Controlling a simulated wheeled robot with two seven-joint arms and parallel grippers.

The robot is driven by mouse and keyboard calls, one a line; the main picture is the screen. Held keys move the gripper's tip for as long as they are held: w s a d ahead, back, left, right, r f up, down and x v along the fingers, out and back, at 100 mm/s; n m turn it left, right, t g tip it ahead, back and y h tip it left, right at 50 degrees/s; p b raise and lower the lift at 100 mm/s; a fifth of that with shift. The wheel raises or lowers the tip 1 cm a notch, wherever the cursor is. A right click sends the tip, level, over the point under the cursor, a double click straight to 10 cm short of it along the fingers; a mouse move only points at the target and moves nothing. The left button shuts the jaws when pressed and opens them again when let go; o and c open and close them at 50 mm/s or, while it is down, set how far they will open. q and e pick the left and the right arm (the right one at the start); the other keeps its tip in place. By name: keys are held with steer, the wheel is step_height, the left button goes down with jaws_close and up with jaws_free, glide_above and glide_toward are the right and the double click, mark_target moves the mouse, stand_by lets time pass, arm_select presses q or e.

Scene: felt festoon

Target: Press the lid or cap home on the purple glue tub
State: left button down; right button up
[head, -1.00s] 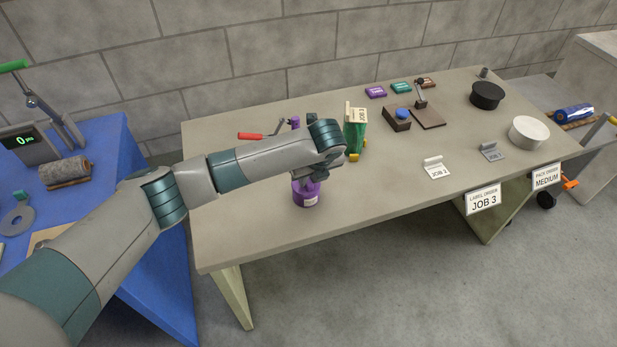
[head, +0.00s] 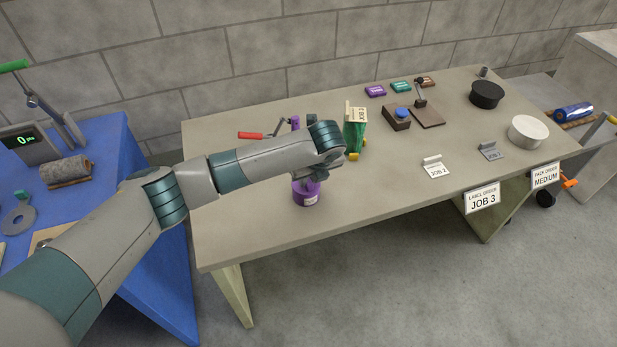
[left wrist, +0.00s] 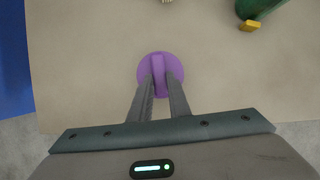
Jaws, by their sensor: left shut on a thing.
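The purple glue tub (head: 307,193) stands upright on the grey table, below my left wrist in the head view. It has a pale label on its side. Its top is hidden behind my arm there. In the left wrist view a round purple lid (left wrist: 158,57) with a raised ridge shows from above. My left gripper (left wrist: 161,82) points down over it, its two fingers shut on the ridge. The lid covers the tub in that view, so I cannot tell how far down it sits. My right gripper is not in view.
A red-handled tool (head: 252,135) lies behind my arm. A white round tub (head: 528,131) and a black one (head: 487,94) stand far right. The table front is clear.

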arm_select(q)
steer(key=shift+p, duration=0.35)
stand_by(0.4)
stand_by(0.3)
steer(key=c, duration=1.1)
jaws_free()
steer(key=shift+r, duration=0.1)
steer(key=shift+r+p, duration=3.4)
steer(key=shift+p, duration=0.15)
jaws_close()
steer(key=shift+f+b, duration=1.25)
steer(key=shift+f, duration=1.4)
